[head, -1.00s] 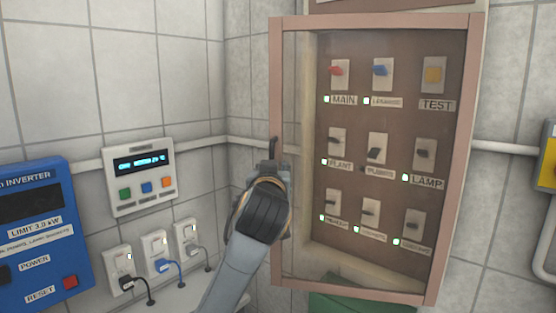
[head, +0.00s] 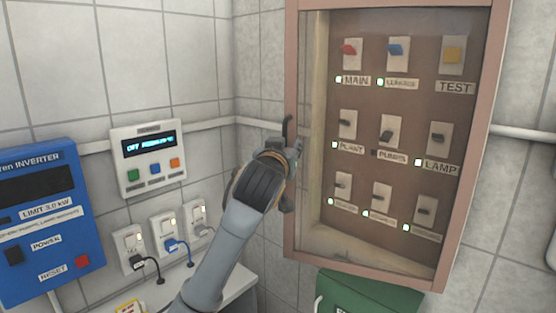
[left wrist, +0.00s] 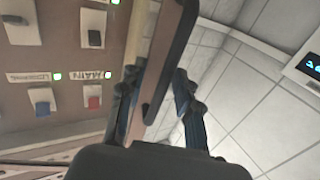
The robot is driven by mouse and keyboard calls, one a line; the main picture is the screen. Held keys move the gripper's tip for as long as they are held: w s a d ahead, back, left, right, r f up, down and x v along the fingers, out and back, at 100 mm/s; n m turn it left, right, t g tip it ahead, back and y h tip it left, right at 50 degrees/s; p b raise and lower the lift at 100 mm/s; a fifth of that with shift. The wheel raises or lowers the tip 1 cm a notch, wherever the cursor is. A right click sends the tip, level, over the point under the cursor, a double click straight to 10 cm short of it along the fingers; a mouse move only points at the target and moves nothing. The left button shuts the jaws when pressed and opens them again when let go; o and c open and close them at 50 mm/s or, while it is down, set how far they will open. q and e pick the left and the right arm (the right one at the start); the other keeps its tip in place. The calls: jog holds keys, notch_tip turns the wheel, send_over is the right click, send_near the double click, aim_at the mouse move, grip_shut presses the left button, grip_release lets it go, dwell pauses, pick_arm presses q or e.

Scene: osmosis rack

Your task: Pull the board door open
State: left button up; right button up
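The board door (head: 293,225) is a brownish-pink frame with a clear pane over a panel of switches. It looks shut or nearly so in the head view. My left gripper (head: 285,140) is at the door's left edge, about mid-height. In the left wrist view, its two fingers (left wrist: 157,80) stand apart on either side of a long dark bar (left wrist: 172,58) that looks like the door's handle. Gaps show beside the bar, so the gripper seems open around it. Contact is not clear. My right gripper is out of view.
A blue inverter (head: 48,215), a white display box (head: 150,160) and several plugged sockets (head: 165,232) are on the left wall. A green object (head: 370,297) sits below the board.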

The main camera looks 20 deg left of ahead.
pick_arm(q)
jog(key=s+d+p, duration=0.2)
jog(key=s, duration=1.3)
jog(key=shift+d, duration=0.2)
dwell(0.6)
jog(key=shift+w, duration=0.1)
jog(key=shift+p, duration=0.3)
jog(key=shift+c, duration=0.4)
